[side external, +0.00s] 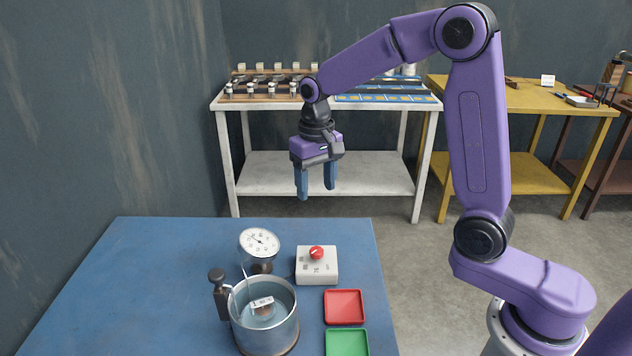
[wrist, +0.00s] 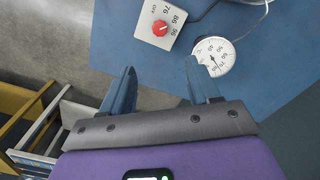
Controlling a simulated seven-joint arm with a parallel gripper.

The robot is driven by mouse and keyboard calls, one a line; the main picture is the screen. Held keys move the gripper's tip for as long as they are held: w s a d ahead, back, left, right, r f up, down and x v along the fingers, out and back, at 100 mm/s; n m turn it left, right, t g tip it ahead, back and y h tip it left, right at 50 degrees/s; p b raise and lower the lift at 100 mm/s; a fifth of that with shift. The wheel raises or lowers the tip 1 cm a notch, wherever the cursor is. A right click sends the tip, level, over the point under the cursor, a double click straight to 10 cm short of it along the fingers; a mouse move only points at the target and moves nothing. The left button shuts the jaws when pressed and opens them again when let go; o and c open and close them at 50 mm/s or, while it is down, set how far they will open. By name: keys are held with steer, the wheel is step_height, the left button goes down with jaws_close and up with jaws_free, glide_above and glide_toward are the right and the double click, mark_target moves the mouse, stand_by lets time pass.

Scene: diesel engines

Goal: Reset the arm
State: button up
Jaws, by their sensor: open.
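My gripper (side external: 316,190) hangs pointing down from my purple arm, above and beyond the far edge of the blue table (side external: 150,260). Its two blue fingers are apart with nothing between them. My arm is raised and bent, clear of everything on the table.
On the blue table are a white box with a red knob (side external: 316,253), a round dial gauge (side external: 259,243), a metal pot (side external: 265,325) holding a labelled item, a red tray (side external: 345,292) and a green tray (side external: 347,334). A white rack table (side external: 330,172) and yellow table (side external: 520,97) stand behind.

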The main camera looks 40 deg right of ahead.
stand_by(0.3)
steer(key=s+n, duration=1.4)
steer(key=s, duration=1.6)
steer(key=shift+d+f+n, duration=0.15)
steer(key=shift+f+n, duration=0.25)
